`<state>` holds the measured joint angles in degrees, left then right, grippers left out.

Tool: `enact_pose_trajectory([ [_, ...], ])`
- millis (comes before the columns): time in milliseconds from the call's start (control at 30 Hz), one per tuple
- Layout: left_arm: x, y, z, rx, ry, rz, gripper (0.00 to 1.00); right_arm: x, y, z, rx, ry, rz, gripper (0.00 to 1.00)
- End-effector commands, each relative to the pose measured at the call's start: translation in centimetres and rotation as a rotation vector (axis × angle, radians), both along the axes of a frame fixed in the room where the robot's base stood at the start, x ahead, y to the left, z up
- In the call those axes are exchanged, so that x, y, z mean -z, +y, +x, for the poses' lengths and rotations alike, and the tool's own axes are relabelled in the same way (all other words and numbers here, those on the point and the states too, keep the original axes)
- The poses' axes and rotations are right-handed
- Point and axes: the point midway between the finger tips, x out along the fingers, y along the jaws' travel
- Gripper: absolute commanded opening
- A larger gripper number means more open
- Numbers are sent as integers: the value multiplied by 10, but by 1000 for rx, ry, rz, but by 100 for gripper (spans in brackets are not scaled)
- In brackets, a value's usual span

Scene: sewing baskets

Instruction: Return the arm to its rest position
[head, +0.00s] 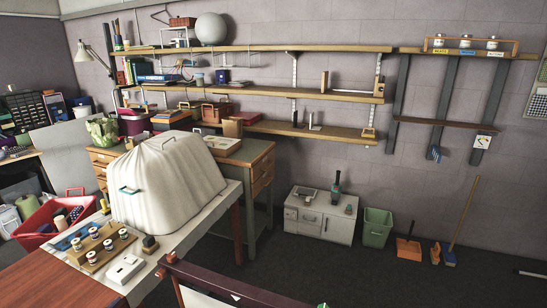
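Neither of my arms and neither of my grippers shows in the head view. I cannot tell where they are or how they stand. A pale table (222,206) stands at the left with a large white cloth-covered mound (172,178) on it. What is under the cloth is hidden. In front of it, a wooden rack (100,248) holds several small jars. A white box (125,269) and a small dark-topped block (150,244) are beside the rack.
A red basket (45,222) stands left of the table. A wooden desk (257,180) is behind it. Wall shelves (300,92) run along the back. A grey cabinet (319,217) and green bin (377,228) stand by the wall. The dark floor (430,285) at right is mostly clear.

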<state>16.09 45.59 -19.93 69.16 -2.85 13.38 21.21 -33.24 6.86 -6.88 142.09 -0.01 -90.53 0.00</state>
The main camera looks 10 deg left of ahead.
Motion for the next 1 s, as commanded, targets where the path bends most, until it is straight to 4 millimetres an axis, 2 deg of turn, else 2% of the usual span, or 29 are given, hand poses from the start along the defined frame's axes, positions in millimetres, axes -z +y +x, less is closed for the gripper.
enact_pose_trajectory([
  [100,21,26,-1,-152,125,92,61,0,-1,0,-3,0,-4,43],
  [200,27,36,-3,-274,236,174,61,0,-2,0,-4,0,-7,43],
  [367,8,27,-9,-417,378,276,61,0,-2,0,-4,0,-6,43],
  [433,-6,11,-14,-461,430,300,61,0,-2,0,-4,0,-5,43],
  [567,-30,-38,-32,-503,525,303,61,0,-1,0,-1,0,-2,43],
  [667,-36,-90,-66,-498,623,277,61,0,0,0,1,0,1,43],
  [767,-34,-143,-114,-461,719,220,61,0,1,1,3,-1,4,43],
  [900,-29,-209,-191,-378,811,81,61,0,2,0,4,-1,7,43],
  [1000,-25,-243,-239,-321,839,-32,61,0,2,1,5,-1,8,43],
])
